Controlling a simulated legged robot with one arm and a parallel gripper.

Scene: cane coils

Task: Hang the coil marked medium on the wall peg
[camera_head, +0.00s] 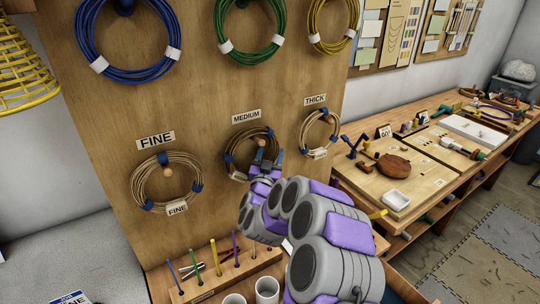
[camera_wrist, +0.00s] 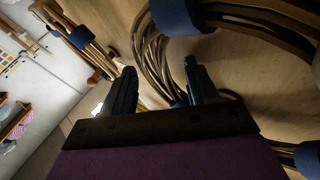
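The brown cane coil (camera_head: 232,157) below the MEDIUM sign (camera_head: 246,117) is against the wooden board, its ring around the spot where the peg (camera_head: 261,142) shows. It has blue bands and a pale tag at its lower left, too small to read. My gripper (camera_head: 267,163) is in front of its lower right part and hides some of it. In the wrist view my gripper (camera_wrist: 158,82) has its two dark fingers apart, with cane strands (camera_wrist: 153,55) close behind and between them. I cannot tell if the coil's weight rests on the peg.
The FINE coil (camera_head: 138,180) hangs at left and the THICK coil (camera_head: 304,132) at right. Blue (camera_head: 88,62), green (camera_head: 222,18) and yellow (camera_head: 318,38) coils hang above. A rack of coloured rods (camera_head: 215,277) stands below. A workbench (camera_head: 425,205) with tools is at right.

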